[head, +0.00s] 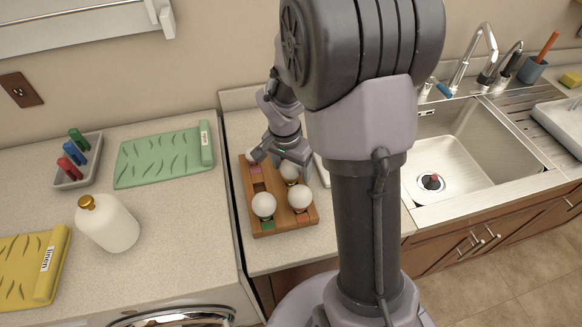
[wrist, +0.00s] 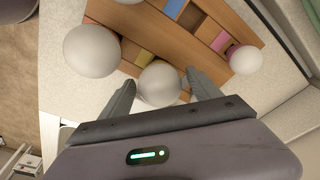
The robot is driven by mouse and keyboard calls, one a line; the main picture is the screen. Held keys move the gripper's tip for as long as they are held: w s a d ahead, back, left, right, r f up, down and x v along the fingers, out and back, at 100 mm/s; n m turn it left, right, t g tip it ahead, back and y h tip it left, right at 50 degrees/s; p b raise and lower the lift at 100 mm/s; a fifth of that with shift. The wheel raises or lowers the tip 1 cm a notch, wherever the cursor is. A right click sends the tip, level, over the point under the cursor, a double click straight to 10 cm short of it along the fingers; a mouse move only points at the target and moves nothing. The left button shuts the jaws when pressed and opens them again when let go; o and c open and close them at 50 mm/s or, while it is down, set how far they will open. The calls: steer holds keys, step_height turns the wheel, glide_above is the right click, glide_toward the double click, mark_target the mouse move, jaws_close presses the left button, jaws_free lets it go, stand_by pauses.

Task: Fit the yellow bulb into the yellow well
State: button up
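A wooden tray (head: 277,208) on the counter holds white round bulbs and coloured patches. In the wrist view a white bulb (wrist: 160,82) is between my gripper's fingers (wrist: 160,80), beside a yellow patch (wrist: 143,58) on the tray. The same bulb shows in the head view (head: 289,173) under my gripper (head: 292,158). The fingers look spread with small gaps to the bulb; contact is not clear. The bulb's base is hidden, so I cannot tell whether it is seated.
Other white bulbs stand by green (head: 264,205), red (head: 300,197) and pink (wrist: 245,60) patches. A sink (head: 455,150) is to the right; a white bottle (head: 108,224) stands left.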

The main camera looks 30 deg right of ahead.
steer(key=s+a+r+n+t+p, duration=0.1)
steer(key=a+r+p, duration=0.1)
steer(key=r, duration=0.6)
steer(key=s+a+r+p, duration=0.2)
steer(key=a+r, duration=0.1)
steer(key=r, duration=0.5)
steer(key=s+a+r+n+t+y, duration=0.1)
steer(key=s+a+r+n+t, duration=0.1)
steer(key=s, duration=0.5)
steer(key=s+a+r+n+t+y, duration=0.2)
steer(key=s+a+r+n, duration=0.2)
steer(key=s+a, duration=0.3)
steer(key=shift+a+r+n+y, duration=0.35)
steer(key=shift+a+r, duration=0.5)
steer(key=shift+a, duration=0.3)
steer(key=shift+s, duration=0.1)
step_height(320, 180, down, 8)
steer(key=b, duration=0.7)
steer(key=shift+r, duration=0.2)
